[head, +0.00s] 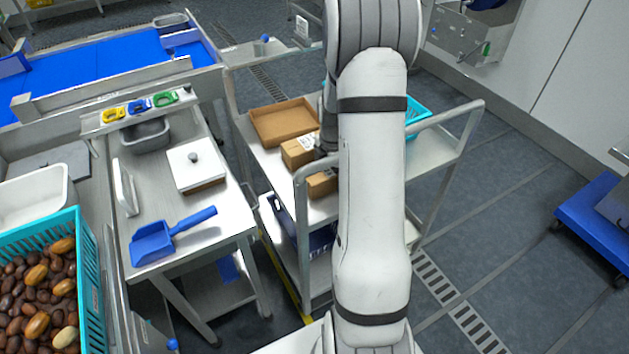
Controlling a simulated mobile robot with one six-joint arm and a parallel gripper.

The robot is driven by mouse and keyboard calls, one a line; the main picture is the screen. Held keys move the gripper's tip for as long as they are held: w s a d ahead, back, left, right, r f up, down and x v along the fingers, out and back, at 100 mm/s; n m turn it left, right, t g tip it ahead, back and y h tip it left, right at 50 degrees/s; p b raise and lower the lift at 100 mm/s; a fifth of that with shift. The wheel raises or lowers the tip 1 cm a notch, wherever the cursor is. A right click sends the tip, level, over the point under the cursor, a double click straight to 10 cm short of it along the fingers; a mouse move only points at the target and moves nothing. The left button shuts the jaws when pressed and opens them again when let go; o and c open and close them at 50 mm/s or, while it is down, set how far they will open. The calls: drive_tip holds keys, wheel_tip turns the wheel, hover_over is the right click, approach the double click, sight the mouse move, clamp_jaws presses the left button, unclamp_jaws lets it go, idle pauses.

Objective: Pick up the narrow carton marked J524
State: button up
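A small brown carton (296,154) with a white label stands on the top shelf of the trolley (265,160). Another brown carton (320,184) stands nearer, partly behind the trolley rail and my arm. The label print is too small to read, so I cannot tell which carton is J524. A dark part of my gripper (327,146) shows at the right side of the labelled carton, very close to it. My arm hides most of the gripper, so its fingers and any contact with the carton are not visible.
An open, shallow cardboard tray (284,108) lies behind the cartons. A teal crate (416,109) is partly hidden by my arm. Raised trolley rails (301,240) stand close to the cartons. A steel table (215,220) with a blue scoop (155,243) is to the left.

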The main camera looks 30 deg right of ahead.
drive_tip(key=c, duration=1.2)
